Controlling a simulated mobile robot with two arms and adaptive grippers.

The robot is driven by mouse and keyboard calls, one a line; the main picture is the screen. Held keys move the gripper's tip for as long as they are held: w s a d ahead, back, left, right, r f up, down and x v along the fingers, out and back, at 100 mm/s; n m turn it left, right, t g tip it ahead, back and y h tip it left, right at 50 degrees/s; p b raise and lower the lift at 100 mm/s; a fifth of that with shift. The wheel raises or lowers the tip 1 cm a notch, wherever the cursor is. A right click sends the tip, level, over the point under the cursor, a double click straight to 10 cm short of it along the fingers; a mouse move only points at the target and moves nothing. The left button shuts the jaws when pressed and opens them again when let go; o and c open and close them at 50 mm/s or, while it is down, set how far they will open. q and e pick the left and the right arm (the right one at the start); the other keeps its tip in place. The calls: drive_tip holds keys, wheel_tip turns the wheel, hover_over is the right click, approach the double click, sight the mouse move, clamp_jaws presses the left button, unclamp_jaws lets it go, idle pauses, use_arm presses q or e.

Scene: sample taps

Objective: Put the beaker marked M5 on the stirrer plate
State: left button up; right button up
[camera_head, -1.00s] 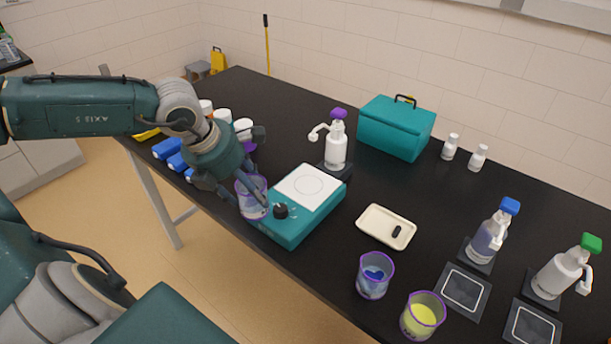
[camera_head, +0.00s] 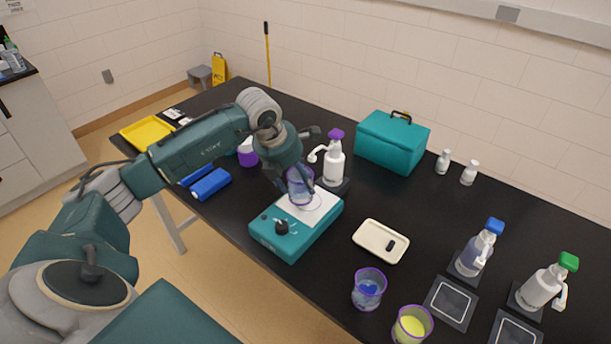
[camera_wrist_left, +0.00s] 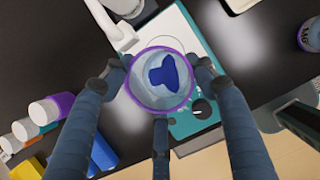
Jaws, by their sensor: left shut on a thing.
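A clear beaker with a purple rim (camera_head: 300,187) is held by my left gripper (camera_head: 291,180) over the white top of the teal stirrer plate (camera_head: 290,240). In the left wrist view the fingers of my left gripper (camera_wrist_left: 160,85) close around the beaker (camera_wrist_left: 160,80), with a dark blue shape in it. The stirrer plate (camera_wrist_left: 195,122) shows below. Whether the beaker touches the plate I cannot tell. No M5 marking is readable. Two other beakers stand at the front right, one with blue (camera_head: 369,290) and one with yellow liquid (camera_head: 411,326). My right gripper is not in view.
A white bottle with a purple cap (camera_head: 333,163) stands close behind the plate. A cream tray (camera_head: 366,246) with a small dark bar lies to its right. A teal box (camera_head: 393,143) is at the back.

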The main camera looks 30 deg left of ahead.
use_arm(q)
drive_tip(key=w, duration=0.3)
drive_tip(key=shift+d+p, duration=0.3)
drive_tip(key=shift+p, duration=0.05)
wheel_tip(320, 180, down, 3)
drive_tip(key=shift+s+r+p, duration=0.1)
drive_tip(key=shift+r+p, duration=0.05)
drive_tip(key=shift+p, duration=0.85)
drive_tip(key=shift+a+f, duration=0.1)
drive_tip(key=shift+f, duration=0.3)
drive_tip(key=shift+f, duration=0.15)
drive_tip(key=o, duration=1.2)
drive_tip(key=shift+o, duration=0.2)
